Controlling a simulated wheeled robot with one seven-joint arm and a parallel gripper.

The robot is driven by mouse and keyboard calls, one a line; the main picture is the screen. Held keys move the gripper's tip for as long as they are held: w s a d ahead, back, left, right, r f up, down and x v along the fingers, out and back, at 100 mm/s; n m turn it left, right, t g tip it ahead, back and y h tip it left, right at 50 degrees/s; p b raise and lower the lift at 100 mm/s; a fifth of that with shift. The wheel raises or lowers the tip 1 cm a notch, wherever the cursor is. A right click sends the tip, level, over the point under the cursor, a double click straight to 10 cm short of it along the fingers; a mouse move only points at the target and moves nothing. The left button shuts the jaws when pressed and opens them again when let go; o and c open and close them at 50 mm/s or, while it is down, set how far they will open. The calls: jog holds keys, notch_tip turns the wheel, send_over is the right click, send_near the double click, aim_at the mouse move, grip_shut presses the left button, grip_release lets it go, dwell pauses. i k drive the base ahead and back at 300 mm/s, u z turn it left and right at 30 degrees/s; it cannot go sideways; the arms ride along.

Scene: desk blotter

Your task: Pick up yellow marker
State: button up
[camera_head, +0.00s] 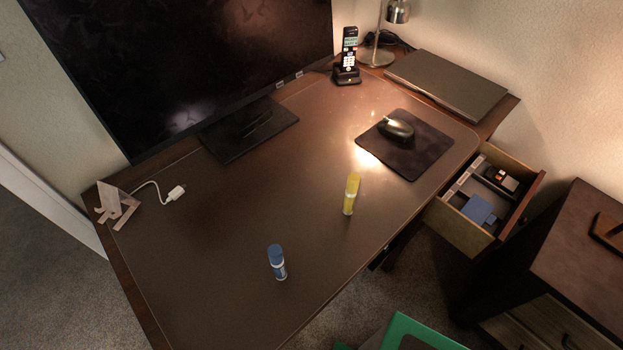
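The yellow marker (351,194) stands upright on the brown desk blotter (225,235), right of the middle and near the blotter's front right edge. It has a pale band near its base. Nothing touches it. My gripper does not show in this view.
A blue glue stick or similar tube (277,262) stands left and nearer. A mouse (396,129) rests on a dark pad (425,150) behind. The monitor (180,60), phone (347,60), lamp (397,12) and laptop (446,84) line the back. An open drawer (463,228) juts out right.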

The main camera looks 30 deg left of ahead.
aim_at(349, 200)
jog(key=u, duration=0.75)
jog(key=k, duration=1.4)
jog(key=z, duration=0.25)
jog(key=i, duration=0.9)
jog(key=z, duration=0.35)
